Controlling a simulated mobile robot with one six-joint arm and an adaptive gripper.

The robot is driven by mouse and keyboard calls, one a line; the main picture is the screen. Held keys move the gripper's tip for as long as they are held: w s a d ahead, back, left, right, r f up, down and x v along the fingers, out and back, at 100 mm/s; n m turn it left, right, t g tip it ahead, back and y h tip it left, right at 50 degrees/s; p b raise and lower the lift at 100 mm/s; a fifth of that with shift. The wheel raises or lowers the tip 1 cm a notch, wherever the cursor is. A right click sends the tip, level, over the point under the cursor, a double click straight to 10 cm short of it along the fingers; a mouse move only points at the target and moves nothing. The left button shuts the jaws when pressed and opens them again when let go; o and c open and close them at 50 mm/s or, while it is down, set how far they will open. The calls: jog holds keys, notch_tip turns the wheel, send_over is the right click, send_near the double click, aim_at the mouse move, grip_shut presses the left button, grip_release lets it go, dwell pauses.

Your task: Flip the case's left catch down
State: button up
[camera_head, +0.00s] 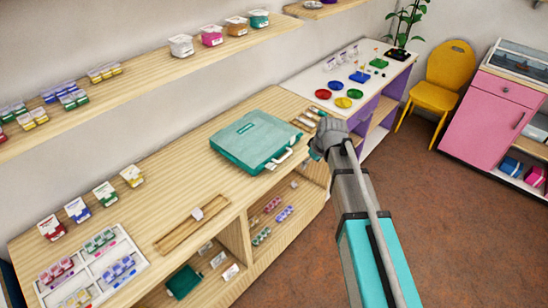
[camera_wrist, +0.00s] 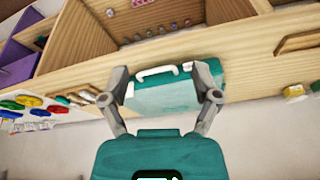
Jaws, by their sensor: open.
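The teal case (camera_head: 250,139) lies closed and flat on the wooden counter. Its white handle (camera_head: 280,158) is on the edge facing the room. In the wrist view the case (camera_wrist: 160,97) appears between my fingers, with the handle (camera_wrist: 157,71) on its upper edge. A small white catch (camera_wrist: 188,66) is right of the handle there, close to the right finger. The other catch is hard to make out beside the left finger. My gripper (camera_head: 326,136) is right of the case in the head view. In the wrist view my gripper (camera_wrist: 162,84) is open and empty.
The counter (camera_head: 185,175) has cards and a sorting tray (camera_head: 95,270) to the left. A wall shelf (camera_head: 140,75) with small packs runs above. A white table (camera_head: 350,75) with coloured dishes stands to the right. Open floor (camera_head: 455,200) lies in front.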

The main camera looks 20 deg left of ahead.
aim_at(272, 166)
jog(key=w+a+r+n+y+p, duration=0.1)
jog(key=a+r+n+p, duration=0.1)
jog(key=a, duration=0.8)
jog(key=shift+a+r+n, duration=0.2)
jog(key=shift+r+n, duration=0.4)
jog(key=shift+r, duration=0.15)
jog(key=shift+w+f, duration=0.1)
jog(key=shift+f, duration=0.05)
jog(key=b+x, duration=1.2)
jog(key=x, duration=0.1)
jog(key=shift+a+f+b, duration=0.2)
jog(key=shift+a+b, duration=0.05)
jog(key=shift+b, duration=0.15)
jog(key=shift+c, duration=0.3)
grip_shut()
